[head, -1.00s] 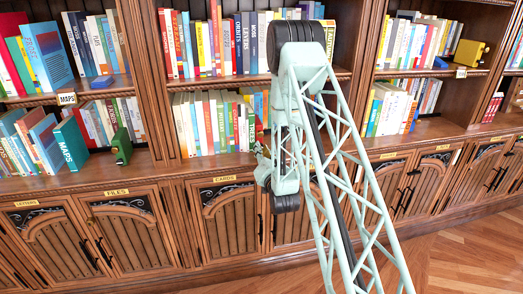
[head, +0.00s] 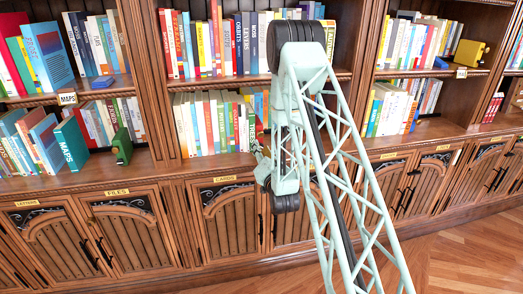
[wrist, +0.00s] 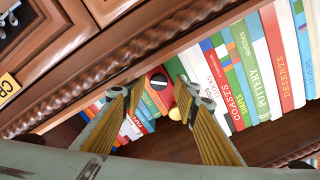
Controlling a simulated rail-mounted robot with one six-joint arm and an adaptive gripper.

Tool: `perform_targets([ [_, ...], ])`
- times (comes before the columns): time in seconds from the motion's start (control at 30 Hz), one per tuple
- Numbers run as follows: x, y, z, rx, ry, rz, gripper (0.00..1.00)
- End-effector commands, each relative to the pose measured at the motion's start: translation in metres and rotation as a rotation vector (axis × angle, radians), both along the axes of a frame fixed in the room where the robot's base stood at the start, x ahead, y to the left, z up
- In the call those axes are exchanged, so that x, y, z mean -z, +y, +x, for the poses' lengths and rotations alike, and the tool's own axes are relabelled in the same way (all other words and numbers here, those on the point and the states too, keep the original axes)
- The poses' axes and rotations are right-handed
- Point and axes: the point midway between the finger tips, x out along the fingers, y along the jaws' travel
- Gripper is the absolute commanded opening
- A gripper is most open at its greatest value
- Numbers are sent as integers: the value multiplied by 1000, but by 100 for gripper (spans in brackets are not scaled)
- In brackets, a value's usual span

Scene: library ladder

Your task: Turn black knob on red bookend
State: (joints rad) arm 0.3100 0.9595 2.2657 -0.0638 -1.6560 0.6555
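The red bookend (wrist: 152,72) shows in the wrist view among the books on the shelf, between my two fingers. Its round black knob (wrist: 159,82) has a pale mark across it and faces the camera. My gripper (wrist: 160,90) is open, with one finger on each side of the knob. I cannot tell whether either finger touches it. In the head view my gripper (head: 259,150) is mostly hidden by my arm at the lower middle shelf, and the bookend is not clear there.
Upright books (wrist: 262,75) stand close to the right of my fingers in the wrist view. A carved wooden shelf edge (wrist: 110,60) runs diagonally nearby. In the head view, a green bookend (head: 122,146) is left and a yellow one (head: 469,53) upper right.

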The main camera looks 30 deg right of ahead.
Motion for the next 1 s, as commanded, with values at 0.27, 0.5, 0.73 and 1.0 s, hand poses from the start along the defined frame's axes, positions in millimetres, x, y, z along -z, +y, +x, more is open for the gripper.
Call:
perform_targets([
  [0.27, 3, -1, -1, 2, 6, -1, 30],
  [0.5, 3, -1, -1, 2, 13, -28, 30],
  [0.73, 3, -1, -1, 2, 31, -102, 30],
  [1.0, 2, -1, -1, 2, 60, -226, 30],
])
